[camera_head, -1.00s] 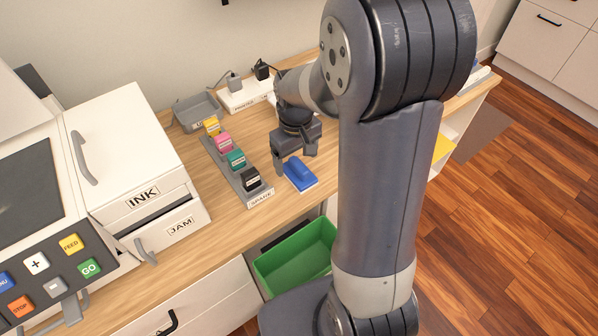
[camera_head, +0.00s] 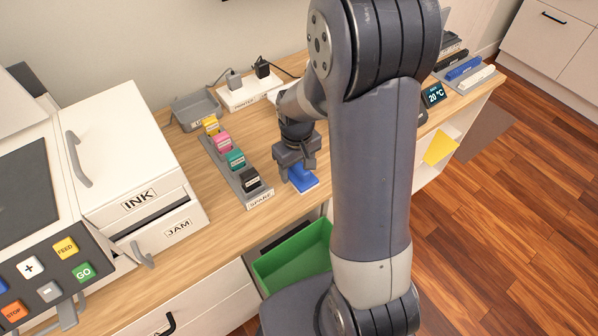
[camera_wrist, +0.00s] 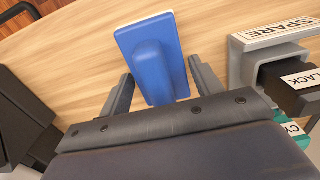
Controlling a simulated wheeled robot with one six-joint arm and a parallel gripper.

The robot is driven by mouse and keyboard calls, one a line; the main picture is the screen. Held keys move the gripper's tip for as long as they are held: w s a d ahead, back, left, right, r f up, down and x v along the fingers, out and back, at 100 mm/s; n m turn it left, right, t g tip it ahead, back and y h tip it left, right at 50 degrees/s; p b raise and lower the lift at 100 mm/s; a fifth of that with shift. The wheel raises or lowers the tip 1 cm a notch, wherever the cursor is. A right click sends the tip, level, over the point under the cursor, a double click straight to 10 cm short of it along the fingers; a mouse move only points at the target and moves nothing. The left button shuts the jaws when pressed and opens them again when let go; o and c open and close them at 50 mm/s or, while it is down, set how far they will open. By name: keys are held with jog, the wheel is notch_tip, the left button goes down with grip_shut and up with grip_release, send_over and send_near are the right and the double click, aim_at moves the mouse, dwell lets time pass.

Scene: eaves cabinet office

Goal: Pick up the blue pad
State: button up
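The blue pad (camera_head: 302,181) lies on the wooden counter, right of the rack of coloured cartridges. It has a flat base with a raised blue handle on top. My gripper (camera_head: 297,176) is right above it and hides part of its handle in the head view. In the wrist view the blue pad (camera_wrist: 157,58) shows between the two fingers of my gripper (camera_wrist: 160,85). The fingers are apart, one on each side of the handle, with a gap visible on both sides.
The spare rack (camera_head: 232,172) with several cartridges stands close to the left of the pad. A green bin (camera_head: 293,262) is below the counter's front edge. A power strip (camera_head: 248,93) and a grey tray (camera_head: 196,110) are behind. A white machine (camera_head: 128,165) stands at left.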

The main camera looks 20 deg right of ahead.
jog(key=c, duration=0.6)
jog(key=shift+r, duration=0.1)
jog(key=shift+c, duration=0.2)
notch_tip(320, 180, up, 10)
jog(key=shift+f+p, duration=0.1)
jog(key=shift+p, duration=0.45)
